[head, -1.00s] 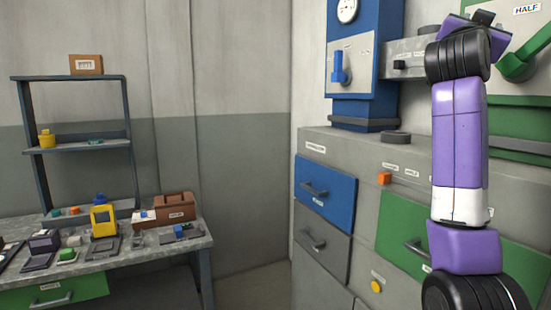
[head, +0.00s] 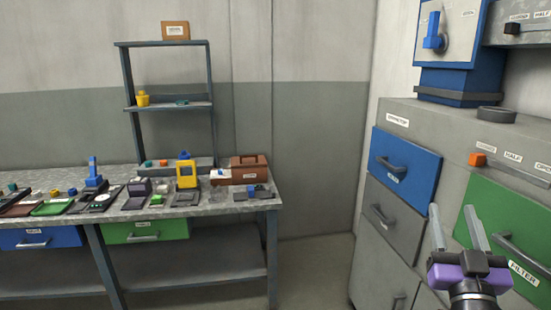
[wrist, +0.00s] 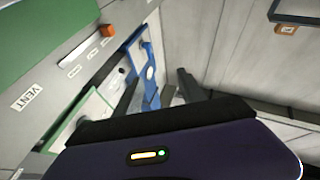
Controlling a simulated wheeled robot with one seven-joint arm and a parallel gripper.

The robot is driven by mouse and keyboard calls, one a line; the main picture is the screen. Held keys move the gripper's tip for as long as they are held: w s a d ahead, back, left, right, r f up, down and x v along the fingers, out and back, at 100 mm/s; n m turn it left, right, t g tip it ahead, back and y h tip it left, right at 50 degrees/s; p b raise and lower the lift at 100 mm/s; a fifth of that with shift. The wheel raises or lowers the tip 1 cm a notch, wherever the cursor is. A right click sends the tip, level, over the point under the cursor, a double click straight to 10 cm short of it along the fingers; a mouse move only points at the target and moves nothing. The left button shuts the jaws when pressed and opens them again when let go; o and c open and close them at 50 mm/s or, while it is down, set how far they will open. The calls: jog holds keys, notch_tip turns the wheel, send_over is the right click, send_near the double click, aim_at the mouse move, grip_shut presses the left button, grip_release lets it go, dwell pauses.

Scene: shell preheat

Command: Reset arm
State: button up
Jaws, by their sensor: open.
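My gripper (head: 456,228) is at the lower right of the head view, pointing up, with its two grey fingers apart and nothing between them. It is in front of the grey cabinet, near the green drawer (head: 493,222) and apart from the workbench. In the wrist view my gripper (wrist: 156,92) also shows with its dark fingers spread and empty.
The grey cabinet (head: 455,118) on the right has a blue drawer (head: 405,168) and an orange button (head: 477,159). A blue unit with a lever (head: 434,40) stands on top. The cluttered workbench (head: 262,205) is at left. Open floor (head: 312,270) lies between bench and cabinet.

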jog(key=s+a+f+n+g+y, duration=0.1)
jog(key=s+a+f, duration=0.4)
jog(key=s, duration=0.8)
jog(key=s+a+f+n+g+y, duration=0.1)
jog(key=s+a+f+g+y, duration=0.2)
jog(key=s+a+f, duration=0.3)
jog(key=s+a+f+g+y, duration=0.2)
jog(key=s+a+f, duration=0.4)
jog(key=s+f, duration=0.7)
jog(key=s+y, duration=0.1)
jog(key=s, duration=0.6)
jog(key=shift+n+g+y, duration=0.4)
jog(key=shift+f, duration=0.1)
